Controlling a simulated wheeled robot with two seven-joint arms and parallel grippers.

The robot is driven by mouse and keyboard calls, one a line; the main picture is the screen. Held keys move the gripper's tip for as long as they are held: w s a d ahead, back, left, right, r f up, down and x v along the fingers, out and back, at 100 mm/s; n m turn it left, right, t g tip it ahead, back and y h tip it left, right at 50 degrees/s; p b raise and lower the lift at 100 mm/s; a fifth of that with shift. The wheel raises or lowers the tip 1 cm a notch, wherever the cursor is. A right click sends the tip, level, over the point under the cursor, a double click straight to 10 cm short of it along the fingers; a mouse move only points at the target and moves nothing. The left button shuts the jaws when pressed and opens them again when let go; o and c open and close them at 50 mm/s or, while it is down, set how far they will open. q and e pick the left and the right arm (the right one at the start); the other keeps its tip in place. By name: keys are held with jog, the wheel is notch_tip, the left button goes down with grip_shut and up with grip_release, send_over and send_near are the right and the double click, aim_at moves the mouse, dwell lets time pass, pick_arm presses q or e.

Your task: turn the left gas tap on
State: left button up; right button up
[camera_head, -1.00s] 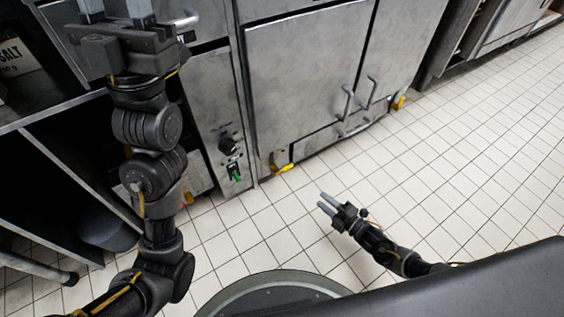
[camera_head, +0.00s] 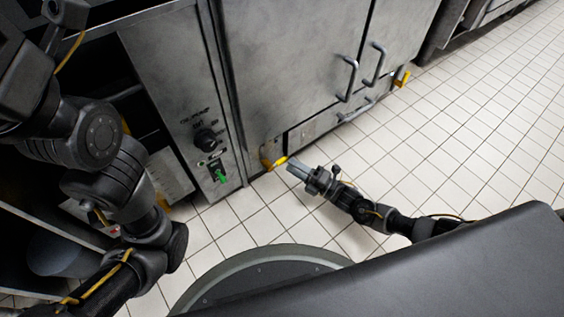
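The left gas tap is a yellow handle (camera_head: 280,161) low on the front of the steel cabinet, near its bottom left corner, just above the floor. A second yellow tap (camera_head: 401,77) sits farther right along the cabinet's foot. My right gripper (camera_head: 292,167) is low over the floor, with its fingertips right at the handle's right end. Whether they touch it I cannot tell. Its two fingers look close together, and their gap cannot be made out. My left arm fills the left side; its fingertips lie outside the picture.
A panel with a black knob (camera_head: 206,139) and a green switch (camera_head: 220,175) is left of the tap. Cabinet doors (camera_head: 290,70) with bar handles (camera_head: 348,78) rise above it. The tiled floor (camera_head: 450,150) to the right is clear.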

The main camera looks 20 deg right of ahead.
aim_at(282, 159)
jog(key=shift+b+x, duration=0.8)
jog(key=shift+x, duration=1.7)
grip_shut()
